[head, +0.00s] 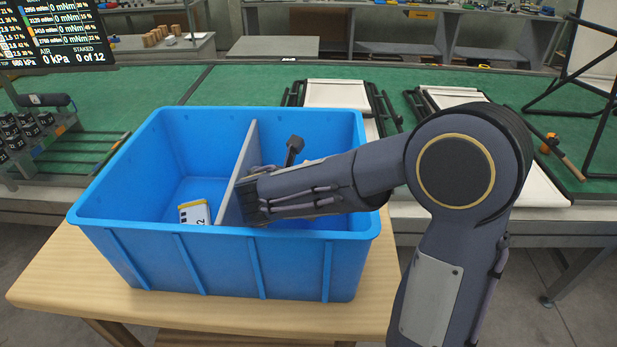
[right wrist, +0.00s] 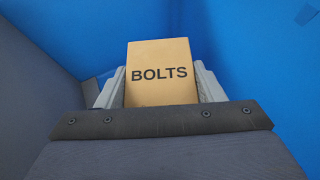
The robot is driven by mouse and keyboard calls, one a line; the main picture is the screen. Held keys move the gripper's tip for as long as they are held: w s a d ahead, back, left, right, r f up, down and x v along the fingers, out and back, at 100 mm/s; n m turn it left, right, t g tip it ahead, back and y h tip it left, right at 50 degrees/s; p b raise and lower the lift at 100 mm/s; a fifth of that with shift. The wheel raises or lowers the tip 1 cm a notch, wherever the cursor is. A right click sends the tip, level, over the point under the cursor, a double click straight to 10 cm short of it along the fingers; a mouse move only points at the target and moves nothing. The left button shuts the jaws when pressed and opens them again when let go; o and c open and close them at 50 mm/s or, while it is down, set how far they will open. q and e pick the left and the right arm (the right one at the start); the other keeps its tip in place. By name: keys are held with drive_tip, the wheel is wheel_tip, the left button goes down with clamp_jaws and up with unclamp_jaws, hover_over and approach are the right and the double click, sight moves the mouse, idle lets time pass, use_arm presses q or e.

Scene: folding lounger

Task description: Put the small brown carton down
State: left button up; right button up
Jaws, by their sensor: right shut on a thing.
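The small brown carton (right wrist: 161,72), marked BOLTS, is between the fingers of my right gripper (right wrist: 161,90) in the right wrist view. The gripper is shut on it, with a grey finger on each side. In the head view my right arm reaches into the right compartment of the blue crate (head: 215,245), close to the grey divider (head: 240,170). The carton and fingertips are hidden there behind my arm. I cannot tell whether the carton touches the crate floor. My left gripper is not in view.
A white and yellow packet (head: 195,212) lies in the crate's left compartment. The crate stands on a wooden table (head: 60,275). Behind it is a green-topped bench (head: 225,85) with folding lounger frames (head: 338,95). A rack of dark parts (head: 30,135) stands at left.

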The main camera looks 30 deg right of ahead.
drive_tip(key=shift+f, duration=0.35)
drive_tip(key=o, duration=1.3)
drive_tip(key=shift+c, duration=0.2)
drive_tip(key=shift+r, duration=0.3)
drive_tip(key=shift+r+p, duration=0.5)
drive_tip(key=shift+r, duration=0.1)
drive_tip(key=v, duration=1.1)
drive_tip(key=shift+s+a+b, duration=0.25)
drive_tip(key=shift+a+b, duration=0.15)
drive_tip(key=shift+b, duration=0.05)
